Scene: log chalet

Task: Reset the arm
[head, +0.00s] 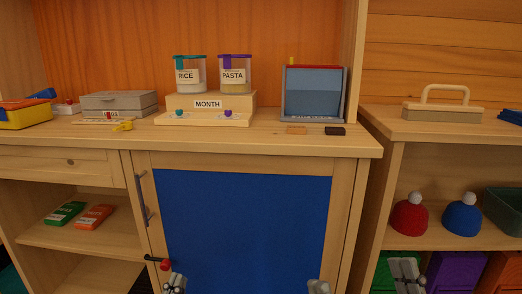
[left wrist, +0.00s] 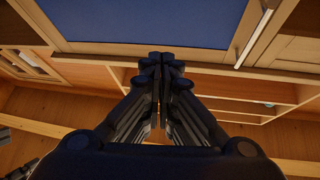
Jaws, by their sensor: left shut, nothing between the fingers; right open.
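My left gripper (head: 174,284) shows only as grey tips at the bottom edge of the head view, in front of the blue-panelled door (head: 245,225). In the left wrist view its dark fingers (left wrist: 160,62) are shut together with nothing between them. They are below the blue door panel (left wrist: 150,18) in that picture. My right gripper (head: 361,282) is at the bottom edge, its grey fingers apart and empty, near the cabinet's right side. Most of both arms is out of the head view.
The shut door has a long handle (head: 144,198); a red-tipped black piece (head: 164,265) is near its lower left. The counter (head: 270,140) holds a stand with jars (head: 204,118), a grey box (head: 118,103) and a blue-grey bin (head: 312,95). Two hats (head: 462,217) sit on the right shelf.

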